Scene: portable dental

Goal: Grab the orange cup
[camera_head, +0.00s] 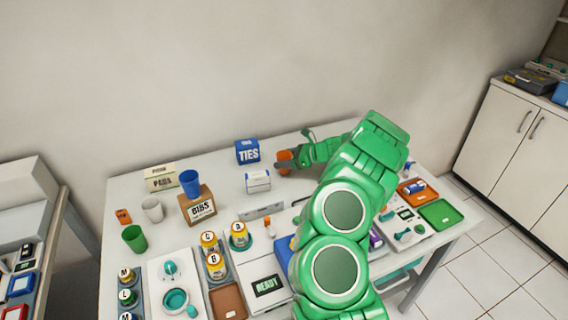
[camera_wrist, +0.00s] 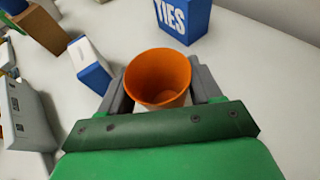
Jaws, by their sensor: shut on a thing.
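The orange cup (camera_wrist: 158,72) stands between the two grey fingers of my gripper (camera_wrist: 162,88) in the wrist view, with its open mouth facing the camera. My gripper is shut on the cup, one finger on each side. In the head view the orange cup (camera_head: 285,157) shows at the end of my green arm, near the back of the white table, just right of the blue TIES box. My gripper (camera_head: 285,164) is partly hidden there. I cannot tell whether the cup's base touches the table.
The blue TIES box (camera_head: 248,151) and a small white-and-blue box (camera_head: 257,181) stand close left of the cup. A blue cup (camera_head: 189,183) sits on the BIBS box (camera_head: 198,207). White (camera_head: 152,209) and green (camera_head: 134,238) cups stand farther left. The wall is behind the table.

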